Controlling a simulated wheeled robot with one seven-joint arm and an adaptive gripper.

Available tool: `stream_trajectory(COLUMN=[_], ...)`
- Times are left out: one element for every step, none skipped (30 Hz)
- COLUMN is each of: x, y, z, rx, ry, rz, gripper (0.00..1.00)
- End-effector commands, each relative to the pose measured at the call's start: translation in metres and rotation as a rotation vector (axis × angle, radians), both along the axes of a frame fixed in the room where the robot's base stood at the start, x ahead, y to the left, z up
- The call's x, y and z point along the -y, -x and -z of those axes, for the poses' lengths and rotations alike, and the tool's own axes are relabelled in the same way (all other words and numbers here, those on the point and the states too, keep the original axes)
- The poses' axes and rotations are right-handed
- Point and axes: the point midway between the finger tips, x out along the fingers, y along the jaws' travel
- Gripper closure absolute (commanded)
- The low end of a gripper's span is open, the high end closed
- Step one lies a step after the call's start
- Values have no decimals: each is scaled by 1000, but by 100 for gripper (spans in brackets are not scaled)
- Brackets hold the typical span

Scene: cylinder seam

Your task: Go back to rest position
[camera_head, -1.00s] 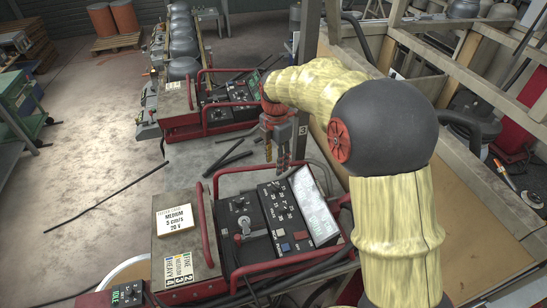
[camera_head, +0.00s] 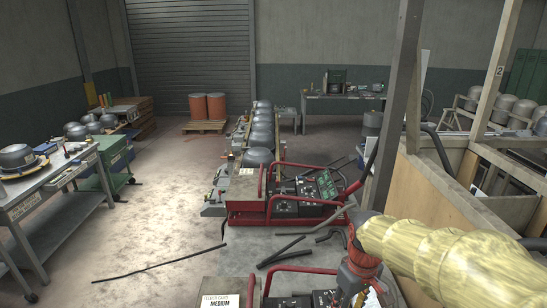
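My arm, in a yellow quilted sleeve, enters the head view from the lower right. My gripper (camera_head: 362,294) hangs at its end near the bottom edge, below a red and dark wrist. Its fingertips are cut off or too unclear to tell whether they are open or shut. The nearer red-framed machine (camera_head: 262,293), with a "MEDIUM" card on it, shows only its top at the bottom edge, just left of the gripper. I see nothing clearly held.
A second red-framed control machine (camera_head: 245,190) stands farther back, before a row of grey domes (camera_head: 262,135). Wooden partitions (camera_head: 440,205) close off the right. A workbench (camera_head: 45,185) stands left. Dark rods lie on the floor, which is open at centre left.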

Motion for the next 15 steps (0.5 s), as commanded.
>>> stream_trajectory(x=[0, 0, 0, 0, 0, 0, 0, 0, 0, 0, 0, 0, 0, 0, 0], y=[19, 29, 42, 52, 62, 74, 83, 92, 103, 111, 120, 130, 137, 143, 150], z=[3, 2, 2, 2, 2, 4, 5, 6, 9, 10, 13, 15, 18, 19, 21], rx=[30, 46, 67, 82, 98, 119, 136, 153, 175, 194, 211, 236, 254, 273, 297], ry=[-6, -11, -18, -24, -30, -39, -46, -52, -61, -68, -74, -81, -85, -90, -95], rz=[88, 140, 203, 245, 285, 331, 363, 391, 420, 437, 448, 454, 454, 453, 451], gripper=[60, 60, 60, 60, 60, 60, 60, 60, 60, 60, 60, 60, 60, 60, 60])
